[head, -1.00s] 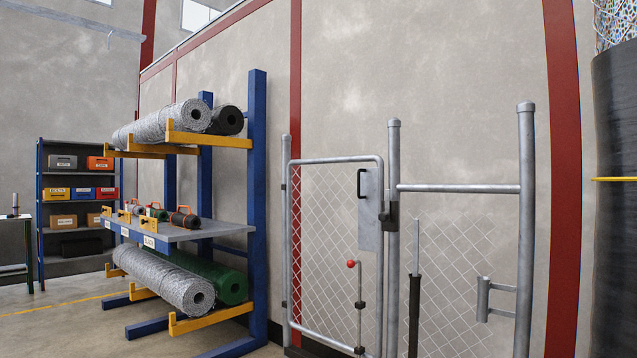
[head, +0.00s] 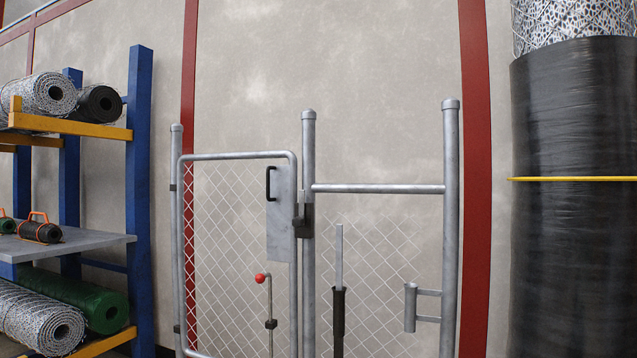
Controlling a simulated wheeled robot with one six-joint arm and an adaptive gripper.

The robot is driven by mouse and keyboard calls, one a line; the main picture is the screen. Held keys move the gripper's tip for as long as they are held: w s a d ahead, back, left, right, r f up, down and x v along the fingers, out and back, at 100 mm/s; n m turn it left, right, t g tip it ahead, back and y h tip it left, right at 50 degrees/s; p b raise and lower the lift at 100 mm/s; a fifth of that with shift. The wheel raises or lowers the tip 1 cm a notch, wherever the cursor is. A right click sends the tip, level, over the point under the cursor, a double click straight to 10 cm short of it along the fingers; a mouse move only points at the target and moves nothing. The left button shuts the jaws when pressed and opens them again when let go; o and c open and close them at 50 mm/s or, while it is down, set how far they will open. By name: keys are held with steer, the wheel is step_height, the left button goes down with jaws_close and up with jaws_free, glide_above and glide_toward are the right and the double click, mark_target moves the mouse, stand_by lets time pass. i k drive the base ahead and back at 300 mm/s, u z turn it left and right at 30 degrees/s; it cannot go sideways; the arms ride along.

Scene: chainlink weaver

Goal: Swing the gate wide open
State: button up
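The gate (head: 236,155) is a grey tube frame with chain-link mesh, hung on a post (head: 176,240) at its left side. Its right side meets the middle post (head: 309,250), and it looks closed. A grey plate (head: 281,225) on the gate carries a black pull handle (head: 270,184). A dark latch block (head: 303,221) sits at the middle post. A drop rod with a red knob (head: 261,278) stands on the gate's lower right; its lower end is out of frame. My gripper is not in view.
A fixed mesh panel with a top rail (head: 380,188) runs right to an end post (head: 450,230) with a short bracket tube (head: 410,307). A blue rack (head: 139,200) holding mesh rolls stands left. A tall black-wrapped roll (head: 570,200) stands right. The floor is barely visible.

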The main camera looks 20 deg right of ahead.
mark_target(281, 180)
steer(key=z, duration=0.25)
steer(key=i, duration=0.7)
steer(key=u, duration=0.6)
steer(key=i, duration=0.6)
steer(key=u, duration=0.55)
